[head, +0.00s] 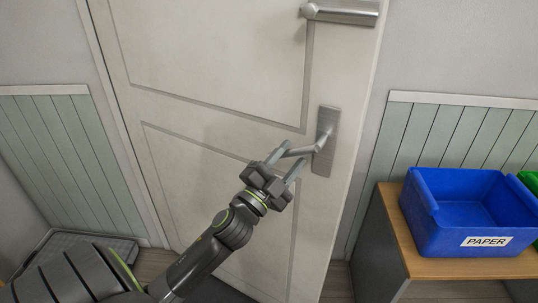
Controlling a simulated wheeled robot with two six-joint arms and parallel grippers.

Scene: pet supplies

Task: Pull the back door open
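The back door (215,55) is a pale panelled door that fills the middle of the head view. It looks flush in its frame, with no clear gap at its right edge. A metal lever handle (310,149) on an upright plate sits near that edge, sloping down to the left. My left gripper (284,162) is at the lever's free end, its fingers apart with the tip between or just beside them. I cannot tell whether they touch it. My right gripper is out of view.
A second metal fitting (340,12) is higher on the door. At right, a wooden-topped cabinet (395,225) holds a blue PAPER bin (455,240), with a green bin (531,180) behind. A dark tray (105,246) lies on the floor at left.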

